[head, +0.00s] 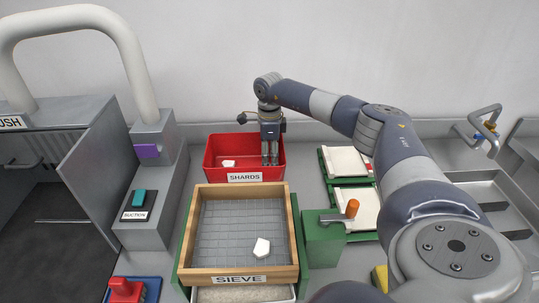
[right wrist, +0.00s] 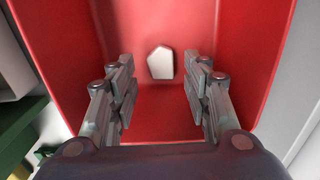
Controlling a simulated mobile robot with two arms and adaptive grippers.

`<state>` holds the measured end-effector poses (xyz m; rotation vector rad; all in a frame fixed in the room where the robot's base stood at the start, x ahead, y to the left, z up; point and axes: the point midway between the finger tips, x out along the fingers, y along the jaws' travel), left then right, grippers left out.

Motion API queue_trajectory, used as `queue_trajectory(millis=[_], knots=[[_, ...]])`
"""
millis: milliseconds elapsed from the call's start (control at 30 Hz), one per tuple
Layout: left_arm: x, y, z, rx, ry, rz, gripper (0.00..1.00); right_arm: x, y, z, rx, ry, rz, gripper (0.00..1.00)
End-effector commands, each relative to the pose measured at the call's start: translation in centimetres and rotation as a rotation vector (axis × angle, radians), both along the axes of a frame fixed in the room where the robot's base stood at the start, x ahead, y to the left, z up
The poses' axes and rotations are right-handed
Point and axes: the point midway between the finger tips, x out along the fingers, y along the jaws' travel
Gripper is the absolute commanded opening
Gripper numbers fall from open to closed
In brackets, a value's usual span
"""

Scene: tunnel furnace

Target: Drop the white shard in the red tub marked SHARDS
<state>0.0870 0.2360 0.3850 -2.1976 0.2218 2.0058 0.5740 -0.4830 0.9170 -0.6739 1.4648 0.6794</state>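The red tub (head: 215,150) marked SHARDS stands behind the sieve in the head view. A white shard (head: 228,163) is inside it, towards the left. My right gripper (head: 270,162) points down into the right part of the tub. The right wrist view shows its fingers (right wrist: 160,95) apart with nothing held between them. That view also shows the white shard (right wrist: 160,63) in the tub, apart from the fingertips. Another white shard (head: 261,247) lies on the mesh of the wooden sieve (head: 190,230). My left gripper is not in view.
A green block with an orange-knobbed lever (head: 352,208) stands right of the sieve. Green-edged trays with pale slabs (head: 345,162) lie behind it. A grey pillar with a SUCTION switch (head: 138,200) and an open furnace door (head: 97,160) stand left.

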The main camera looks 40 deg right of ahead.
Motion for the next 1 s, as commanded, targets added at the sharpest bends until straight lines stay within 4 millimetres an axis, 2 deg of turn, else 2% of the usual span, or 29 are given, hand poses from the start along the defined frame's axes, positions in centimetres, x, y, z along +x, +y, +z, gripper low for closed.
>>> queue_trajectory(millis=[300, 433, 800, 1000], knots=[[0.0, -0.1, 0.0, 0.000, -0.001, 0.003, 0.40, 0.0, 0.0, 0.1, 0.000, 0.000, 0.000, 0.50], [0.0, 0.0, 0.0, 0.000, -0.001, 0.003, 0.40, 0.1, 0.0, 1.1, 0.000, -0.003, 0.000, 0.50], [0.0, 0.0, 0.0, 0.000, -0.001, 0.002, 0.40, 0.1, 0.0, 8.6, 0.000, -0.004, 0.000, 0.50], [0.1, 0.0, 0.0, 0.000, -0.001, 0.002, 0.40, 0.1, 0.0, 11.2, 0.000, -0.001, 0.000, 0.50]])
